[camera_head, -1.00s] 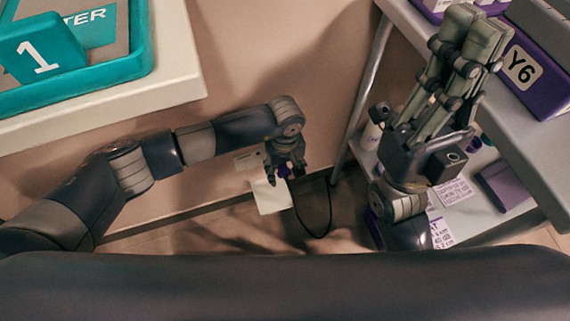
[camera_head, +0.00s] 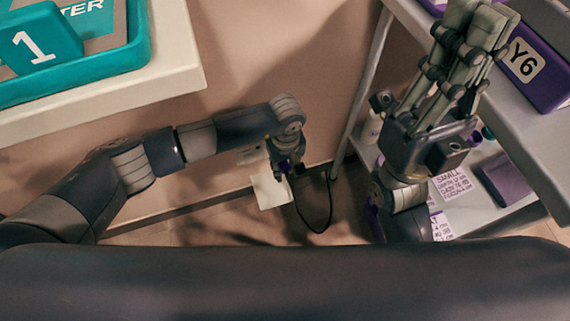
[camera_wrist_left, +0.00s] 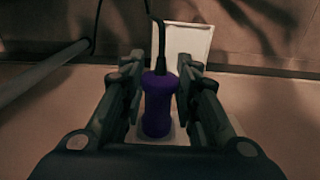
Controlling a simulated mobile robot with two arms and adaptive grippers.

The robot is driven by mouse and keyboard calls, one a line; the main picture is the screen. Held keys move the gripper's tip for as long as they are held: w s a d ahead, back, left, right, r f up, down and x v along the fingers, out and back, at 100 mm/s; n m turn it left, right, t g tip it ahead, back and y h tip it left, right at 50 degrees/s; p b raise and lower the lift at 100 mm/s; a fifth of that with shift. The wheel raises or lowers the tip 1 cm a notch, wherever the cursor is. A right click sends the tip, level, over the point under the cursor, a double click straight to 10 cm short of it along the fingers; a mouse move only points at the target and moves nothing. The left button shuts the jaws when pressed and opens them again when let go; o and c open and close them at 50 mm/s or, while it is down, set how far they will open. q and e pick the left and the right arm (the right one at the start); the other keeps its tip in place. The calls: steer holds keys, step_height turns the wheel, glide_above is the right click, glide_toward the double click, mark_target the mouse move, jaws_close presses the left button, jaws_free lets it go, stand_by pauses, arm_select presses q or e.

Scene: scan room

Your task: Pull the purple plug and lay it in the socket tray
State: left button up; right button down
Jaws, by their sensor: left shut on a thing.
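The purple plug (camera_wrist_left: 158,108) sits between the fingers of my left gripper (camera_wrist_left: 160,82) in the left wrist view, with a black cord leaving its far end. In the head view my left gripper (camera_head: 286,170) is low by the wall, shut on the plug, which shows only as a small purple patch. A pale plate (camera_wrist_left: 172,133) lies behind the plug; I cannot tell whether the two touch. The white square tray (camera_wrist_left: 183,48) is just beyond the fingers, and also shows in the head view (camera_head: 270,192). My right gripper (camera_head: 465,65) is raised at right, its finger opening unclear.
A pale counter (camera_head: 185,78) with a teal tray (camera_head: 135,52) stands at upper left. At right is a grey shelf unit (camera_head: 535,140) with a purple Y6 bin (camera_head: 540,85), labels and a bottle. The black cord (camera_head: 305,222) loops by the shelf leg (camera_head: 358,85).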

arm_select(q)
steer(key=shift+s+d+p, duration=0.2)
steer(key=shift+s+p, duration=0.05)
steer(key=shift+s, duration=0.45)
steer(key=shift+s+d+p, duration=0.25)
steer(key=shift+s, duration=0.4)
steer(key=shift+s+d+p, duration=0.2)
steer(key=shift+s+p, duration=0.05)
steer(key=shift+s, duration=0.45)
steer(key=shift+s, duration=0.1)
